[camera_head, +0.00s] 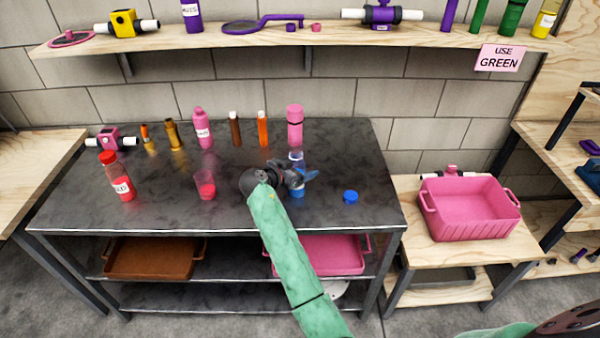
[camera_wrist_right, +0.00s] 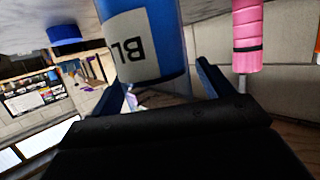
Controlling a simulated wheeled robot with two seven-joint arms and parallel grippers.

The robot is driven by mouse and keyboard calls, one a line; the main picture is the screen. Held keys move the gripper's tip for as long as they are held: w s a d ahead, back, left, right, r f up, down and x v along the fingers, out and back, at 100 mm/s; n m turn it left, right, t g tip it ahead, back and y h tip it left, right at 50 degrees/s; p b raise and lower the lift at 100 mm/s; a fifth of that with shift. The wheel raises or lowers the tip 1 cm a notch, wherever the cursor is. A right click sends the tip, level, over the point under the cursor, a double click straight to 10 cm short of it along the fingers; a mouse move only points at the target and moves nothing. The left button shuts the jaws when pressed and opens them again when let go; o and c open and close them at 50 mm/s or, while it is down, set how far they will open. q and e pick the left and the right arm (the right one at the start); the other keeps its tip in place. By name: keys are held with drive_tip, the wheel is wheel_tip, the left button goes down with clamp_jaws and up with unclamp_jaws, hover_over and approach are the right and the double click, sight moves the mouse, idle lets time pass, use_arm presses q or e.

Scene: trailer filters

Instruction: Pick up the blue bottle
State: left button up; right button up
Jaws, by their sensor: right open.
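The blue bottle (camera_head: 297,191) stands on the dark metal table, partly hidden behind my right gripper in the head view. In the right wrist view, the blue bottle (camera_wrist_right: 150,45) appears upside down, with a white label reading "BL". My right gripper (camera_head: 299,178) is open at the bottle. In the right wrist view, the fingers of the right gripper (camera_wrist_right: 163,88) stand to either side of the bottle, with gaps visible. My left gripper is not in view.
A blue cap (camera_head: 350,197) lies right of the bottle. A pink bottle (camera_head: 295,126) stands behind it. A pink cup (camera_head: 206,184) and red-capped bottle (camera_head: 118,177) stand left. A pink crate (camera_head: 470,208) sits on the right-hand bench. The shelf (camera_head: 250,39) runs above.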

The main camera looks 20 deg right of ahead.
drive_tip(key=shift+a+r, duration=0.15)
drive_tip(key=shift+c, duration=1)
drive_tip(key=c, duration=1.1)
drive_tip(key=shift+o, duration=0.2)
drive_tip(key=shift+r, duration=0.1)
